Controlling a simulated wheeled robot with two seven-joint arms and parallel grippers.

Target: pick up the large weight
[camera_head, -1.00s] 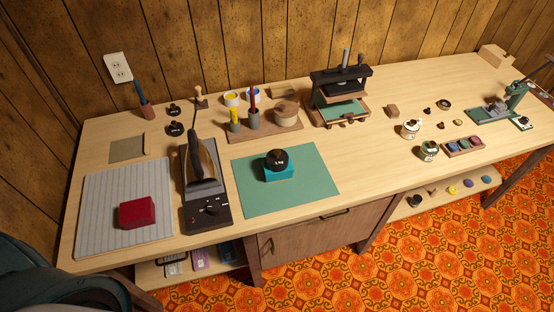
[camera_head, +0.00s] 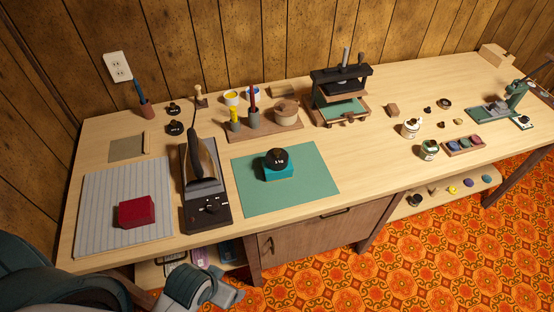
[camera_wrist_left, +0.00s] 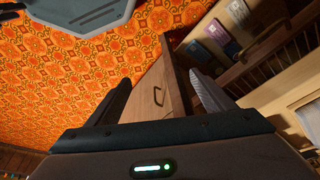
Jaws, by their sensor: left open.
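A black round weight with white marking (camera_head: 277,158) sits on top of a teal block (camera_head: 279,173) on the green mat (camera_head: 306,193), in the middle of the desk. Two smaller black weights stand at the back left, one nearer (camera_head: 175,128) and one farther (camera_head: 174,109). My left gripper (camera_wrist_left: 162,95) is open and empty in the left wrist view, facing the wooden cabinet under the desktop. In the head view my left arm shows at the bottom, below the desk's front edge and well apart from the weight. My right gripper is not in view.
A black press with an upright arm (camera_head: 205,205) stands just left of the mat. A red block (camera_head: 137,211) lies on the striped pad (camera_head: 100,220). A wooden holder (camera_head: 262,129) stands behind the mat.

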